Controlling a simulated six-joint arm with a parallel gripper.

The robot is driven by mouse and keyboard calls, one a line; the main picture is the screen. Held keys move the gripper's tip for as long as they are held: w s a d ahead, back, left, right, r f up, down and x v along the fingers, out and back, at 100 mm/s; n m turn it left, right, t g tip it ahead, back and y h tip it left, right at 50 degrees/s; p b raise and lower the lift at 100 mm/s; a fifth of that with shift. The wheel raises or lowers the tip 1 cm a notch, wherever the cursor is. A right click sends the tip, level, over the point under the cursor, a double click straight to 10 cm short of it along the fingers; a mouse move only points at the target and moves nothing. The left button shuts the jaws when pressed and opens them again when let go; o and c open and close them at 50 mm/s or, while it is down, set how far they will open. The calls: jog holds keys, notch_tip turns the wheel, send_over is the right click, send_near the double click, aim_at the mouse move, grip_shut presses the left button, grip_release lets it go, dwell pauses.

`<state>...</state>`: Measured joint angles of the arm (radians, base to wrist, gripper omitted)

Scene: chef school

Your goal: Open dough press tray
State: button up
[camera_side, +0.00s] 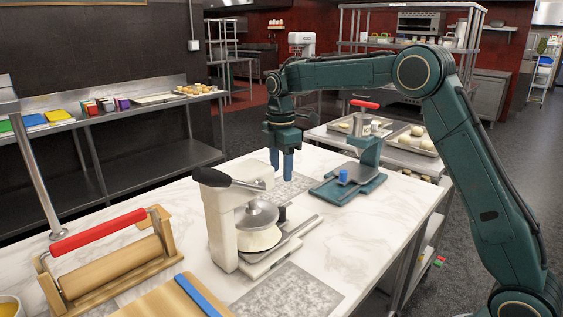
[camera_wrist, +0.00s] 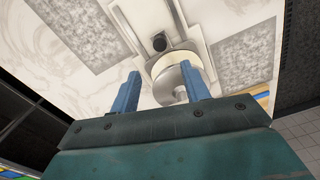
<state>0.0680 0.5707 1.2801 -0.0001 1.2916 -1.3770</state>
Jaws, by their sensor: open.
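The dough press (camera_side: 222,220) is a white stand with a black-handled lever on top. Its round metal plate (camera_side: 257,213) sits over a pale round piece (camera_side: 259,238) on the press's low base. A dark knob (camera_side: 283,214) shows at the far side of the plate, and also in the wrist view (camera_wrist: 159,42). I cannot tell how far out the tray is. My gripper (camera_side: 282,165) is open and empty, pointing down above the counter, beyond and right of the press. In the wrist view my two blue fingers (camera_wrist: 160,78) are apart, with the press behind them.
A teal press with a red handle (camera_side: 365,105) and a blue block (camera_side: 343,176) stands to the right. A wooden roller frame with a red bar (camera_side: 100,230) is at the front left.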

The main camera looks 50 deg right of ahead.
aim_at(281, 207)
notch_tip(281, 207, down, 13)
jog(key=shift+r, duration=0.1)
dwell(0.5)
grip_shut()
jog(key=shift+d, duration=0.1)
